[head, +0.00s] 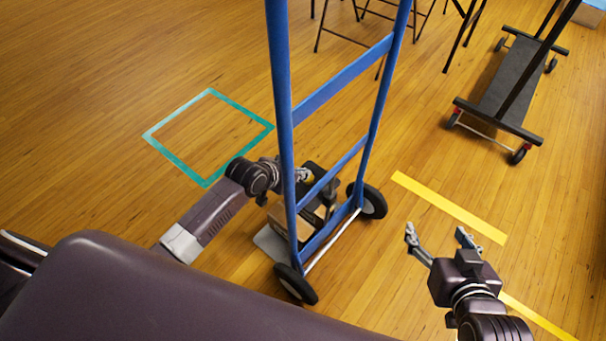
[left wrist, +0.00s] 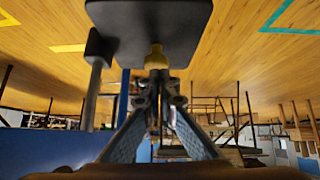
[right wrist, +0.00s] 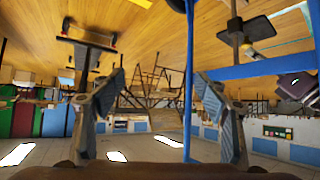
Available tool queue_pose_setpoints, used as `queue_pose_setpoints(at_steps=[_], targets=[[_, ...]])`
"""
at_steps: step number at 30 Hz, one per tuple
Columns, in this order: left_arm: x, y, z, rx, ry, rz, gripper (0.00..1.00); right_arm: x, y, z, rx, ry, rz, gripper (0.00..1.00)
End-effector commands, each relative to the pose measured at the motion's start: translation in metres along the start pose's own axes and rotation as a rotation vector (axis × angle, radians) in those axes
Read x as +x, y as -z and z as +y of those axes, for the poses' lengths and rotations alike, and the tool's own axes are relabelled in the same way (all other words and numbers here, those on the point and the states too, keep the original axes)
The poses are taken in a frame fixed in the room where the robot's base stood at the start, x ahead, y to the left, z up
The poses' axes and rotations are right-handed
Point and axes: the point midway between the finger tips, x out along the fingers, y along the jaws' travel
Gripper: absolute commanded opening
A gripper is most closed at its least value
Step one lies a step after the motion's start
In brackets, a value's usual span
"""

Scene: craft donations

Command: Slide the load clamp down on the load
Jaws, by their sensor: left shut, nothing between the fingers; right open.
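The load clamp is a dark flat plate (left wrist: 150,25) with a yellow knob (left wrist: 156,57), at the top of the left wrist view. In the head view, the dark clamp (head: 317,171) shows partly behind the blue hand truck frame (head: 281,110). The load, a brown cardboard box (head: 309,216), sits low on the truck, partly hidden by its bars. My left gripper (left wrist: 158,76) is shut and empty, its fingertips close to the knob; I cannot tell whether they touch it. My right gripper (head: 439,236) is open and empty, right of the truck.
The truck stands on two black wheels (head: 373,201). A teal floor square (head: 180,167) lies to the left and a yellow floor line (head: 450,207) to the right. A flat black cart (head: 505,85) stands at the upper right. Open floor surrounds the truck.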

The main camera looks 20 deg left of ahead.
Motion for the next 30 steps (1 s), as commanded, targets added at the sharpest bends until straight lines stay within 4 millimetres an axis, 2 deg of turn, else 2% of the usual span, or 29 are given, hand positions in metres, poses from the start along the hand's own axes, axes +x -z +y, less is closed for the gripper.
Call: queue_pose_setpoints(at_steps=[18, 23, 30], targets=[[0.005, -0.005, 0.0, -0.001, 0.0, 0.0, 0.0, 0.002, 0.01, -0.001, 0.0, 0.002, 0.046, 0.67], [0.016, -0.017, -0.001, -0.001, -0.001, -0.002, 0.0, 0.004, 0.037, -0.005, -0.001, 0.011, 0.16, 0.67], [0.04, -0.04, -0.002, -0.002, -0.001, -0.004, 0.0, -0.005, 0.096, -0.013, 0.0, 0.026, 0.427, 0.67]])
